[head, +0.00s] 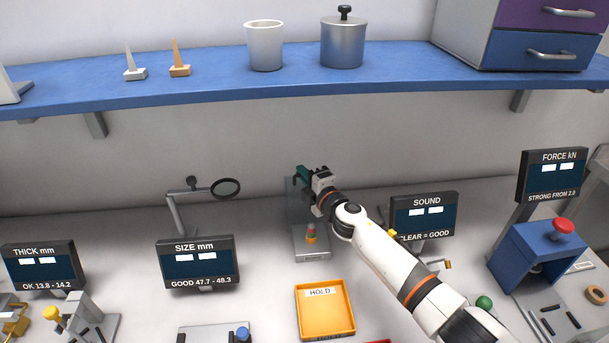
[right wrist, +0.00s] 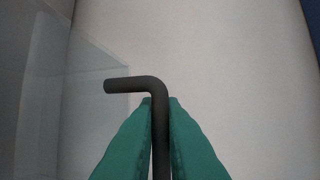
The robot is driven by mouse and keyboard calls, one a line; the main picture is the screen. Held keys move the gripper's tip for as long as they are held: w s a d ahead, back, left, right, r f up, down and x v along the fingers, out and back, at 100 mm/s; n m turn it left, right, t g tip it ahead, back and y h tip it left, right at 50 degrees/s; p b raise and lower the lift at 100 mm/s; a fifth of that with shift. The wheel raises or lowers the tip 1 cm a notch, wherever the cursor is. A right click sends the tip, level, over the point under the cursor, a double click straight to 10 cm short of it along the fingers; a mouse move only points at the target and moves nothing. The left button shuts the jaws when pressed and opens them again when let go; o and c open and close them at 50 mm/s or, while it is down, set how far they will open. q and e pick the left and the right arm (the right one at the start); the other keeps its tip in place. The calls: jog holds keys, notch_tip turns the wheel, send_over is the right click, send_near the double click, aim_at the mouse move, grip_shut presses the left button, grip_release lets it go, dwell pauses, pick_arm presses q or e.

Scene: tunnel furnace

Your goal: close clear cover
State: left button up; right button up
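The clear cover (right wrist: 95,75) is a see-through panel at the left of the right wrist view; in the head view it shows faintly (head: 292,200), standing up behind a grey base (head: 312,254). A black bent handle (right wrist: 138,84) runs between the green fingers of my right gripper (right wrist: 161,105). The fingertips close on its two sides, with the bent end sticking out beyond them to the left. In the head view my right gripper (head: 302,176) is above and behind the base, and my arm hides part of the cover. My left gripper is out of view.
A small red, green and orange piece (head: 311,234) stands on the base. The orange HOLD tray (head: 326,334) lies in front. The size display (head: 198,264) and magnifier (head: 226,188) are left, the sound display (head: 424,216) right. A blue shelf (head: 220,88) runs above.

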grip_shut()
jog(key=shift+s+f+b, duration=0.1)
jog(key=shift+b, duration=0.2)
jog(key=s+b, duration=0.1)
jog(key=b, duration=0.1)
jog(key=t+b, duration=0.1)
jog(key=s+y+b, duration=0.1)
jog(key=b, duration=0.1)
jog(key=shift+s+d+n+b, duration=0.25)
jog(key=shift+s+n+b, duration=0.05)
jog(key=shift+s+n, duration=0.1)
jog(key=shift+t, duration=0.6)
jog(key=shift+s+d+f, duration=0.1)
jog(key=shift+s+d, duration=0.15)
jog(key=shift+s, duration=0.9)
jog(key=shift+s+d, duration=0.25)
jog(key=shift+s, duration=0.85)
jog(key=shift+s+d+f, duration=0.1)
jog(key=shift+s+d, duration=0.15)
jog(key=shift+s, duration=0.9)
